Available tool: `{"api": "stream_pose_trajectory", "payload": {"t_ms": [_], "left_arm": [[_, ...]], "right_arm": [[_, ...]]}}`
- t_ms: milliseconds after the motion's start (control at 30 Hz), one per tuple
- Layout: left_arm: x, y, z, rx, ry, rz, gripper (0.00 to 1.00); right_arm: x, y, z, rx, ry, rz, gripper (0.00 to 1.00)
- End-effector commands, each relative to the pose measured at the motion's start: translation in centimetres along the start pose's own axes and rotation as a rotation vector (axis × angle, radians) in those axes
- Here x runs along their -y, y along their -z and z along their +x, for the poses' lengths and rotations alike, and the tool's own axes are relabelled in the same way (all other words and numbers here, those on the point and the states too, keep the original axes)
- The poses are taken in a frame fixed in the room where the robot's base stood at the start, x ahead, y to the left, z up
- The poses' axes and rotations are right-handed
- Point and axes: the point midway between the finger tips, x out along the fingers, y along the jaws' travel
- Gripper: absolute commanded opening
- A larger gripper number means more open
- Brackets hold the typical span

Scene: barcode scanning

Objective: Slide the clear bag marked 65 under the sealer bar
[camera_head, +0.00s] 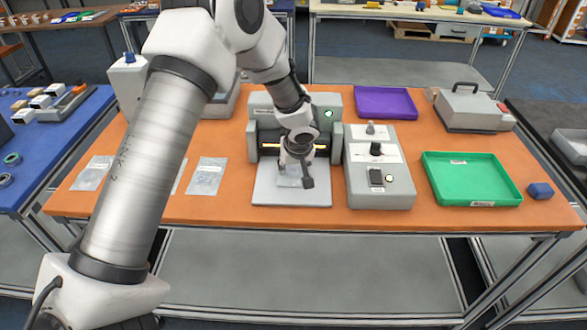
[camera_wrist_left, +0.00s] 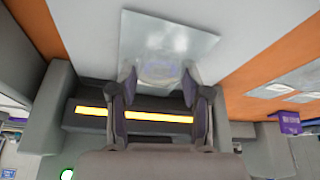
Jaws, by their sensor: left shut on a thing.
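A clear bag (camera_wrist_left: 170,42) lies flat over the pale plate in front of the sealer, seen in the left wrist view; no number on it can be read. In the head view the same bag (camera_head: 289,180) is partly hidden by my gripper. My left gripper (camera_wrist_left: 158,80) is shut on the near edge of the bag, its fingers not fully together. In the head view, my left gripper (camera_head: 296,170) is low over the plate (camera_head: 290,197). The sealer (camera_head: 335,100) has a glowing orange bar (camera_wrist_left: 135,115), and the bag is apart from it. My right gripper is out of view.
A grey control box (camera_head: 380,190) with knobs stands right of the plate. Other clear bags (camera_head: 206,176) lie to the left.

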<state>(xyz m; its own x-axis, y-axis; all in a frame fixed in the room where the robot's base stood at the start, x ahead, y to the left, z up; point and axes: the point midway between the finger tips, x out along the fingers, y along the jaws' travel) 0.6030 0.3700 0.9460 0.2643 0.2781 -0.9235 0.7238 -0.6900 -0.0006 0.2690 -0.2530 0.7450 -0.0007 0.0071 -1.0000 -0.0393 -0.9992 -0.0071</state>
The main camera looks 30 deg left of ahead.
Motion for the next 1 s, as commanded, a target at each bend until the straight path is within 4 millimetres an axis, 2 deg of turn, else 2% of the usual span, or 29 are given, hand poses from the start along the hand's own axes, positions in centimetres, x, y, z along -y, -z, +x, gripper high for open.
{"api": "stream_pose_trajectory", "payload": {"t_ms": [233, 267, 300, 333, 633, 733, 867, 1000], "left_arm": [[0.0, 0.1, 0.0, -0.001, 0.0, 0.0, 0.11], [0.0, 0.1, 0.0, -0.001, 0.0, 0.0, 0.58], [0.0, 0.1, 0.0, -0.001, 0.0, 0.0, 0.72], [0.0, 0.1, 0.0, -0.001, 0.0, 0.0, 0.77], [0.0, 0.1, -0.1, -0.001, 0.0, 0.0, 0.77], [-0.1, 0.1, -0.8, -0.002, -0.001, -0.001, 0.77], [-0.1, 0.1, -3.3, -0.004, -0.002, -0.001, 0.77], [-0.1, 0.2, -7.0, -0.005, -0.002, -0.001, 0.77]], "right_arm": [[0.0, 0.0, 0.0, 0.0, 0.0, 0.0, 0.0], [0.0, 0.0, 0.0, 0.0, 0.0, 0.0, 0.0], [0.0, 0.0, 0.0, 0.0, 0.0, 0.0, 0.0], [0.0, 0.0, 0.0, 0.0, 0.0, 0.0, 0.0], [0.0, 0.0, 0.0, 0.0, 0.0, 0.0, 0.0], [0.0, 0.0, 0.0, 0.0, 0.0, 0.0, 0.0], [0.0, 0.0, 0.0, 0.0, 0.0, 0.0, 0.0], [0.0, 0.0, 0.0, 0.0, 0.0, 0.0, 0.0]]}}
